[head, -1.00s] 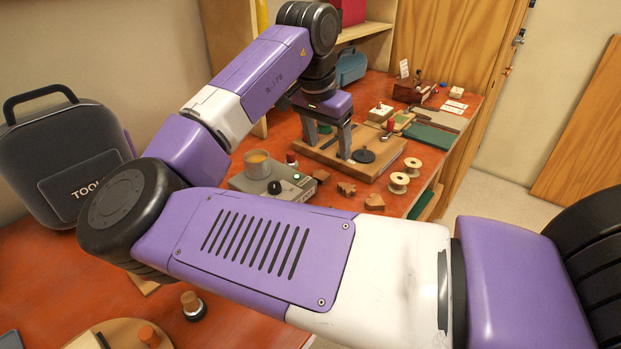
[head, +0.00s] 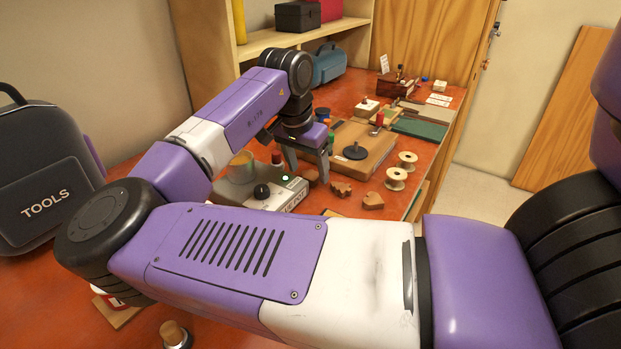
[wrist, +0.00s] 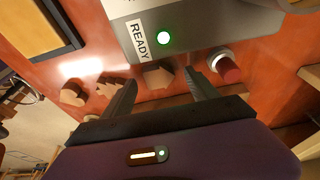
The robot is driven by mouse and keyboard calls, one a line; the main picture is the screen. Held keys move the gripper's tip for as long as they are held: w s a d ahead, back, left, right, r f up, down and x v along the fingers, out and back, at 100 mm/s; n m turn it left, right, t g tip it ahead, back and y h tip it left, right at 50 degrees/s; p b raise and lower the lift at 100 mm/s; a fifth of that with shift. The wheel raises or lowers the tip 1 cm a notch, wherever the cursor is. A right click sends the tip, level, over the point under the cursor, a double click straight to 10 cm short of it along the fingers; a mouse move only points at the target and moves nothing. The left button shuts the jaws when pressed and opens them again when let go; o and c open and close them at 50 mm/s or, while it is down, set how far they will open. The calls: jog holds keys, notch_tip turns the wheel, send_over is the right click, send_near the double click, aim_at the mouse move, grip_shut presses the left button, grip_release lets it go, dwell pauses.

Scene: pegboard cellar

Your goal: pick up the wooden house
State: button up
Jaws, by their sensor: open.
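The wooden house (wrist: 158,76) is a small brown pentagon-shaped block on the red-orange tabletop. In the wrist view it shows between the two fingertips, close to the grey box. In the head view the brown block under my gripper (head: 310,174) seems to be the same house (head: 312,176), partly hidden by the fingers. My gripper (wrist: 160,80) is open and empty, with its fingers pointing down toward the table. I cannot tell how far the tips are above the house.
A grey box marked READY (wrist: 205,22) with a green light stands beside the house. A jagged wooden block (wrist: 110,84) and a rounded one (wrist: 73,92) lie on one side, a red-topped piece (wrist: 228,68) on the other. Two spools (head: 396,178) and a wooden board (head: 375,140) are nearby.

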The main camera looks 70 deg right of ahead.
jog(key=shift+d+f, duration=0.15)
jog(key=shift+f, duration=0.35)
jog(key=c, duration=1.4)
jog(key=shift+r, duration=0.1)
